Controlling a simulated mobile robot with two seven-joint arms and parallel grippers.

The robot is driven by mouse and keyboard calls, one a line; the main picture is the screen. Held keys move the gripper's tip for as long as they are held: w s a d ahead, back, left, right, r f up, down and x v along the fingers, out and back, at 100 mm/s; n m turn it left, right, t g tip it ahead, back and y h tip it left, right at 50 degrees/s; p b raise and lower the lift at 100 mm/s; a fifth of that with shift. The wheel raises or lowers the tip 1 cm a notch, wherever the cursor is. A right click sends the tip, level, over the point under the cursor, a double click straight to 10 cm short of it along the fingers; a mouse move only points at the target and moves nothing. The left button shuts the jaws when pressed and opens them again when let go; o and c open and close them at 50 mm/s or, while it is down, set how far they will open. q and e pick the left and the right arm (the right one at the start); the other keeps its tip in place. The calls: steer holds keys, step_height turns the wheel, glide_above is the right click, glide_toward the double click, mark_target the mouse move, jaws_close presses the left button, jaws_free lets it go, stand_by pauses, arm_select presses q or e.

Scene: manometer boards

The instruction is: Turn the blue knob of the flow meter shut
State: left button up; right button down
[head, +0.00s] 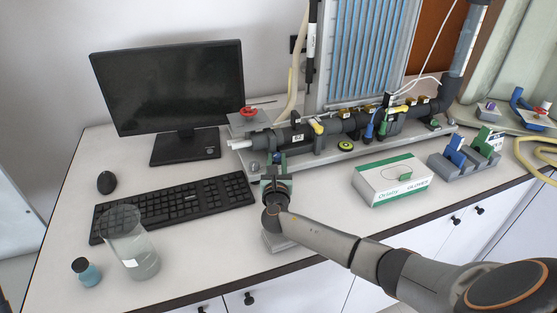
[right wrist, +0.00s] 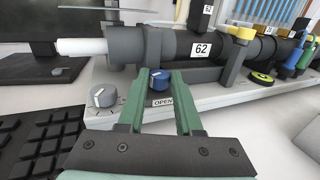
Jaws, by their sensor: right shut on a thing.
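The blue knob (right wrist: 160,82) sits on the front of the flow meter base, under the dark pipe marked 62. An "OPEN" label (right wrist: 162,101) shows just in front of it. My right gripper (right wrist: 160,88) has its two green fingers on either side of the knob and is shut on it. In the head view the right gripper (head: 277,178) reaches the left end of the board (head: 350,152), and the knob is small there. A grey dial knob (right wrist: 103,96) is left of the gripper. My left gripper is in neither view.
A keyboard (head: 172,206) lies close left of the gripper. A monitor (head: 168,85) stands behind it. A glove box (head: 392,180) and a grey rack (head: 465,158) are to the right. A glass beaker (head: 132,243) and a blue-liquid bottle (head: 86,272) stand at front left.

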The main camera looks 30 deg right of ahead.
steer(key=m+g+h, duration=0.1)
steer(key=m+g+h+b, duration=0.1)
steer(key=shift+w+a+f+h, duration=0.15)
steer(key=shift+w+a+h, duration=0.05)
steer(key=shift+a+h, duration=0.1)
steer(key=shift+w+m+g+h+b, duration=0.1)
steer(key=shift+m+g+h+b, duration=0.4)
steer(key=shift+m+g+h, duration=0.25)
steer(key=shift+g, duration=0.25)
steer(key=c, duration=0.6)
jaws_free()
steer(key=v, duration=1.2)
steer(key=shift+s+a, duration=0.2)
steer(key=shift+c, duration=0.3)
